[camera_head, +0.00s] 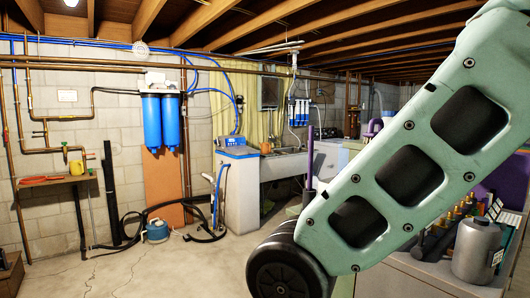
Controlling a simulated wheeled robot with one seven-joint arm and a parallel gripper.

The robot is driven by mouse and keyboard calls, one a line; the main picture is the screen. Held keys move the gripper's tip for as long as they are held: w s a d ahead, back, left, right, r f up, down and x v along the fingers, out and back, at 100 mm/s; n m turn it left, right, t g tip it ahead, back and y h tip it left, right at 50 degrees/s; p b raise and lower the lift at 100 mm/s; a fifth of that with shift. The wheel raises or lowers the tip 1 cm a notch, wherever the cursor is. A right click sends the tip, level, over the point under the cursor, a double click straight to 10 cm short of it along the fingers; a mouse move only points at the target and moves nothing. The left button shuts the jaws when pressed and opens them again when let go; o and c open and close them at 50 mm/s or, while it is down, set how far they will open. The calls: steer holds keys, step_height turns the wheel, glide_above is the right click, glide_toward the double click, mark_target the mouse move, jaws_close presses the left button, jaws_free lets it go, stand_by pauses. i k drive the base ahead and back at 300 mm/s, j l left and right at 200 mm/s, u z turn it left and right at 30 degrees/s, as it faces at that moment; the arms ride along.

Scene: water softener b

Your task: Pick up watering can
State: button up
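I cannot tell for sure which thing is the watering can. A small purple object (374,127) stands at the back right, beside the arm, and is too small to make out. A small blue container (157,231) with a top handle or fitting sits on the concrete floor, near black hoses. A grey jug-like container (477,250) stands on the worktop at the right. My pale green arm link crosses the right half of the view and hides much behind it. My gripper is not in view.
A wall shelf (50,181) at the left holds a yellow object (76,167) and red-handled tool. A white water softener cabinet (238,190) stands beside the sink (284,163). Black hoses (205,238) lie on the floor. The front left floor (150,275) is clear.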

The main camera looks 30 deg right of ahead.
mark_target(266, 147)
steer(key=i+u, duration=0.2)
steer(key=i, duration=2.3)
steer(key=i+z, duration=0.1)
steer(key=i, duration=0.85)
steer(key=i+j+z, duration=0.1)
steer(key=i, duration=0.85)
steer(key=i+l+z, duration=0.1)
steer(key=i+z, duration=0.65)
steer(key=z, duration=0.15)
steer(key=i+j+z, duration=0.2)
steer(key=i+z, duration=0.2)
steer(key=i+l+z, duration=0.2)
steer(key=i+z, duration=1.05)
steer(key=i+u, duration=0.1)
steer(key=i, duration=0.65)
steer(key=i+u, duration=0.1)
steer(key=i, duration=0.6)
steer(key=i+l, duration=0.1)
steer(key=i, duration=0.65)
steer(key=i+u, duration=0.15)
steer(key=i, duration=0.6)
steer(key=i+l+u, duration=0.1)
steer(key=i+l, duration=0.15)
steer(key=i, duration=0.45)
steer(key=i+j+u, duration=0.15)
steer(key=i+u, duration=1.1)
steer(key=i+l+u, duration=0.15)
steer(key=u, duration=0.25)
steer(key=i+l, duration=0.05)
steer(key=i, duration=0.05)
